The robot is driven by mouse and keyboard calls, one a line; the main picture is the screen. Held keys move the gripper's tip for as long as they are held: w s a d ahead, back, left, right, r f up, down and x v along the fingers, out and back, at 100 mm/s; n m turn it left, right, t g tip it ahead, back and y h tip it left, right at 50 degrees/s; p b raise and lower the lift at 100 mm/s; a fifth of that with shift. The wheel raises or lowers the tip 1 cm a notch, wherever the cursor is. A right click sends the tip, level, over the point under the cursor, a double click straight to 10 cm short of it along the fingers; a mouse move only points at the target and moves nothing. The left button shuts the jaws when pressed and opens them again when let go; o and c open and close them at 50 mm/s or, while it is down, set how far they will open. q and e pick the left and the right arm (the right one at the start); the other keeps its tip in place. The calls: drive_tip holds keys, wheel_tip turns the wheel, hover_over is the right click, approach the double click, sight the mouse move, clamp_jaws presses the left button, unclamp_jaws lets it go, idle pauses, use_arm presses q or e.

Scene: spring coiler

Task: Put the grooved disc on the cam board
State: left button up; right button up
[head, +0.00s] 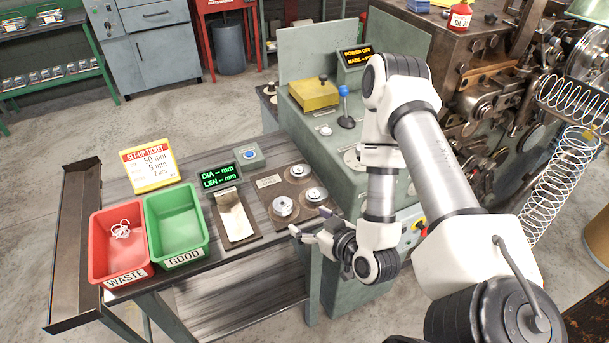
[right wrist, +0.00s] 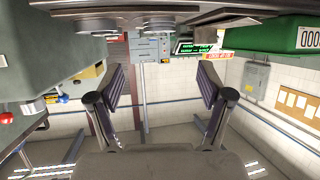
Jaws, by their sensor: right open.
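The brown cam board (head: 268,195) lies on the bench with several silvery discs on it. One disc (head: 283,207) sits at the front left, another (head: 316,196) at the right and a third (head: 299,171) at the back. I cannot tell which is the grooved disc; the grooves are too small to make out. My right gripper (head: 308,222) is open and empty just in front of the board's near edge, by the front discs. Its two spread fingers also show in the right wrist view (right wrist: 161,85), with nothing between them. My left gripper is not in view.
Left of the board lie a tray with a pale sheet (head: 236,215), a green GOOD bin (head: 178,258) and a red WASTE bin (head: 124,277). A green readout (head: 219,176) stands behind. The grey machine cabinet with a blue-knobbed lever (head: 345,108) rises behind and right.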

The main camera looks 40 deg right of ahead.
drive_tip(key=s+a+f+g+b, duration=0.2)
drive_tip(key=s+a+f+g, duration=0.2)
drive_tip(key=s+f+g, duration=0.2)
drive_tip(key=s+a+f+g+b, duration=0.3)
drive_tip(key=s+f+g, duration=0.4)
drive_tip(key=s+f, duration=0.4)
wheel_tip(320, 180, down, 3)
drive_tip(key=shift+a+r, duration=0.1)
drive_tip(key=shift+a, duration=0.5)
drive_tip(key=shift+s, duration=0.1)
